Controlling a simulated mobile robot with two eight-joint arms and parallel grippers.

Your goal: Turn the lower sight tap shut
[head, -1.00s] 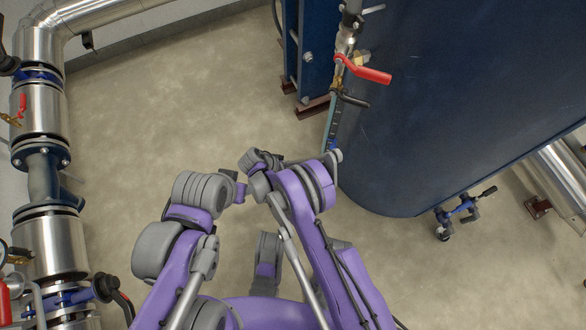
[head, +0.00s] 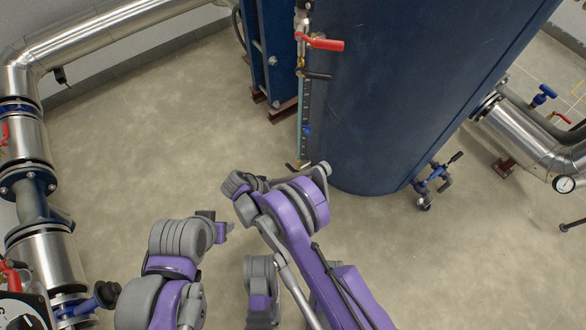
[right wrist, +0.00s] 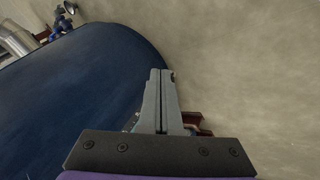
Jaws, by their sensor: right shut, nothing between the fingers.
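The sight glass (head: 305,125) is a slim vertical gauge in front of the blue tank. A black-handled tap (head: 317,76) is at its top. The lower sight tap (head: 297,165) is at its bottom end, small and partly hidden by my right arm, so how its handle lies is unclear. My right arm's wrist is close to it in the head view. In the right wrist view my right gripper (right wrist: 161,78) is shut and empty beside the tank; no tap is clear there. My left arm's end (head: 222,230) is lower left, away from the glass; its fingers are not clear.
The blue tank (head: 400,90) fills the upper middle. A red lever valve (head: 325,44) sits above the glass. Silver pipes (head: 50,260) run along the left side. The floor (head: 150,140) left of the glass is clear.

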